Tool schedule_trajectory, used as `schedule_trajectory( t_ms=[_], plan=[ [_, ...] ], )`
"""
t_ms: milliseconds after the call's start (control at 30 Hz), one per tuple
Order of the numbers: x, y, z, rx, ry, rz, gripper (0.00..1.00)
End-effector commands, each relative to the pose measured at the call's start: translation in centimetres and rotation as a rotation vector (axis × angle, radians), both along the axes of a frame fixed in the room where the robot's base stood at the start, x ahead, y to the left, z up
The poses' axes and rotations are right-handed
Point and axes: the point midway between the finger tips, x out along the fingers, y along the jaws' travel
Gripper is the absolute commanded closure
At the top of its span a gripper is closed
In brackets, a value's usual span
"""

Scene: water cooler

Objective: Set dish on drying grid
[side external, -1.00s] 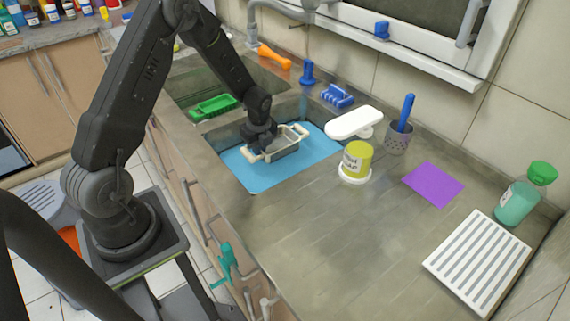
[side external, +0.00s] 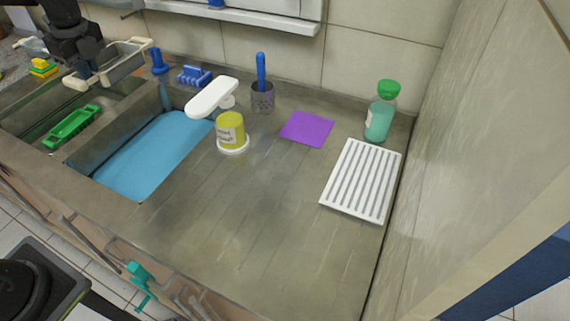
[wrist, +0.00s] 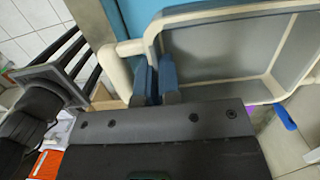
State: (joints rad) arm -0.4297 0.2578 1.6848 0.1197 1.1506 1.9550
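The dish (side external: 122,64) is a grey rectangular tray with a pale rim and cream handles. In the side external view it is at the upper left, held above the sink counter. My gripper (side external: 88,68) is at its near left part. In the wrist view my gripper (wrist: 157,82) has its blue fingers close together at the rim of the dish (wrist: 235,50), beside a cream handle; the exact contact is partly hidden. The drying grid (side external: 362,180) is a white slatted rack lying flat and empty on the right of the counter.
The front counter is clear. A wall rises right of the grid.

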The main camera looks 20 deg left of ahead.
Motion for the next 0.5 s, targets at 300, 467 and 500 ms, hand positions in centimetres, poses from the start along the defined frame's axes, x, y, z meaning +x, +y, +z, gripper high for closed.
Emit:
schedule_trajectory(
  t_ms=[300, 467, 500],
  plan=[
    [0.7, -1.2, 5.1, 0.0, 0.001, -0.03, 1.0],
    [2.3, -4.3, 5.1, 0.001, -0.001, -0.103, 1.0],
    [2.8, -5.3, 5.1, 0.001, -0.001, -0.125, 1.0]
  ],
)
